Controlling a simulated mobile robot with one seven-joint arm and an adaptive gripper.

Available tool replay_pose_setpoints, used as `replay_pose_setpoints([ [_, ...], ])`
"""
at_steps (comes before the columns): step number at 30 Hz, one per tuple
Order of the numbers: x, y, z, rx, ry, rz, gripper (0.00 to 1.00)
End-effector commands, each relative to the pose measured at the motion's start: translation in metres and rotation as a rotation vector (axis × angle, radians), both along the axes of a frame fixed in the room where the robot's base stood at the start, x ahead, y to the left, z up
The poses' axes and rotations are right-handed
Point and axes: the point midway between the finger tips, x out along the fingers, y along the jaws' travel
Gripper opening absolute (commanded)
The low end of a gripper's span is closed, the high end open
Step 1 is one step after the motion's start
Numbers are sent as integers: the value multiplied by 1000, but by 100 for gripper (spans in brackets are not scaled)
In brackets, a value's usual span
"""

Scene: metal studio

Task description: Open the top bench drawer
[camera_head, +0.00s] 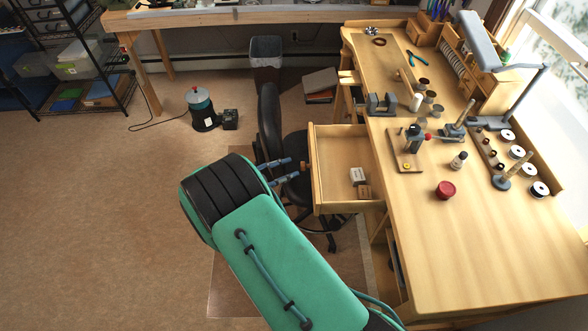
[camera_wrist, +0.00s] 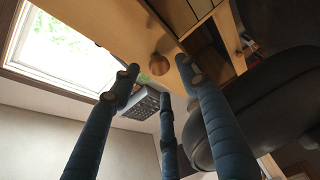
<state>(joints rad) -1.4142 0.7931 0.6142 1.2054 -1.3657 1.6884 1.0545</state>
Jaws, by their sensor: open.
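The top bench drawer (camera_head: 335,140) is pulled out to the left from the wooden workbench (camera_head: 450,235). A white box and a brown box lie inside it. Its round wooden knob (camera_head: 304,167) is on the drawer's left-facing front. My gripper (camera_head: 296,169) is at the knob, with its blue fingers spread. In the wrist view the knob (camera_wrist: 158,64) shows between and beyond the open fingertips (camera_wrist: 160,84), against the wooden drawer front. I cannot tell whether any finger touches the knob.
A black chair (camera_head: 270,125) stands close behind my gripper, its seat partly under the drawer. Tools, cups and a red tin (camera_head: 445,189) stand on the benchtop. A canister (camera_head: 201,108) stands on the floor at the left.

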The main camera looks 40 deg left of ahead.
Motion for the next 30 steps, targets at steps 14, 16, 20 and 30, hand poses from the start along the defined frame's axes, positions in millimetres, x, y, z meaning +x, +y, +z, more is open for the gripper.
replay_pose_setpoints([
  [14,-14,6,56,2,-1,1,45],
  [16,-14,6,62,2,-1,1,45],
  [20,-14,6,68,0,0,1,45],
  [30,-14,6,70,0,0,1,45],
])
